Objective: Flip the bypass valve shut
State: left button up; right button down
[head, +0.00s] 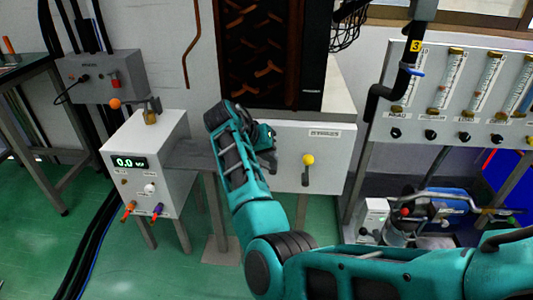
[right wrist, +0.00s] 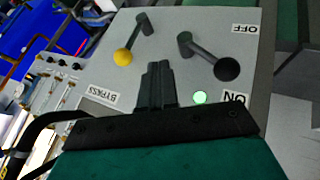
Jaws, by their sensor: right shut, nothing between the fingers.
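The bypass valve is a dark lever with a yellow ball knob (head: 308,159) on the front of a light grey cabinet. In the head view the knob is at the top and the stem runs down. The right wrist view shows the knob (right wrist: 124,57) on the side of its pivot nearer the BYPASS label (right wrist: 102,96). My right gripper (head: 268,146) is left of the lever in the head view, apart from the knob. In the right wrist view its fingers (right wrist: 158,68) are shut and empty, between the yellow knob and a black-knobbed lever. My left gripper is out of view.
The black-knobbed lever (right wrist: 227,69) stands by ON and OFF labels, with a lit green lamp (right wrist: 199,97) near it. A box with a 0.0 display (head: 130,162) stands left. A flowmeter panel (head: 455,95) stands right. Cabinet front right of the yellow knob is clear.

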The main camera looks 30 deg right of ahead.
aim_at(307, 170)
jog(key=d+f, duration=0.1)
jog(key=d, duration=0.1)
jog(key=d+f+b, duration=0.1)
jog(key=d, duration=0.1)
jog(key=s+d+f, duration=0.1)
jog(key=d, duration=0.1)
jog(key=shift+d+b, duration=0.35)
jog(key=shift+b, duration=0.05)
